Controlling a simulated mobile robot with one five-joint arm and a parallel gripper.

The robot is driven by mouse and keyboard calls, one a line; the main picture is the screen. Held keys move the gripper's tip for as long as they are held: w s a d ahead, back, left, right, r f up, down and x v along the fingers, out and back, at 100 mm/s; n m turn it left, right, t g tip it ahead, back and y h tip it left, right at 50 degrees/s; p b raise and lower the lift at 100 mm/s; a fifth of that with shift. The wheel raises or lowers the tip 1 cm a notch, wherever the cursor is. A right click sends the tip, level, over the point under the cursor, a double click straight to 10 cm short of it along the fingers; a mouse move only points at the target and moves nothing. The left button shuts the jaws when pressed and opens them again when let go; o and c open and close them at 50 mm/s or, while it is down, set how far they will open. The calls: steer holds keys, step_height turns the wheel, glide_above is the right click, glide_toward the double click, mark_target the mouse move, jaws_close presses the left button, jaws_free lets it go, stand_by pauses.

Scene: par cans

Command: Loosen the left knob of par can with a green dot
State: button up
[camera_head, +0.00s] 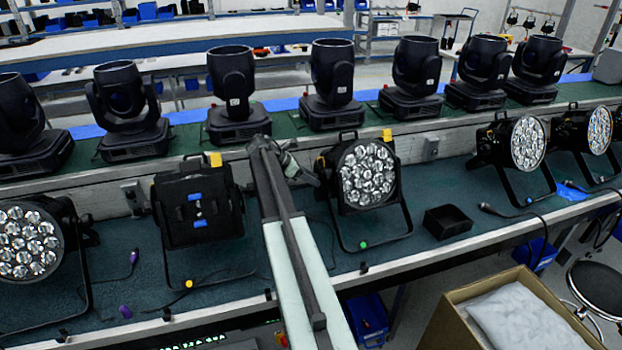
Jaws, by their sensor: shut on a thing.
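The par can with the green dot (368,172) stands on the lower bench right of my arm, its round cluster of lenses facing the camera. The green dot (363,245) is on the front bar of its black stand. My gripper (312,178) is at the left side of this par can, where its left knob sits. It is shut on the knob there. The knob itself is too small and too covered by the gripper to make out.
A square-backed par can (198,207) with a yellow dot (189,284) stands left of my arm. A black open box (447,221) lies to the right. Moving heads line the upper shelf behind. A cardboard box (462,312) stands in front at right.

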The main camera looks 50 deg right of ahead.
jaws_close()
steer(key=o, duration=1.4)
jaws_free()
steer(key=shift+c, duration=0.2)
steer(key=p+v, duration=0.5)
steer(key=v, duration=0.3)
steer(key=shift+f, duration=0.1)
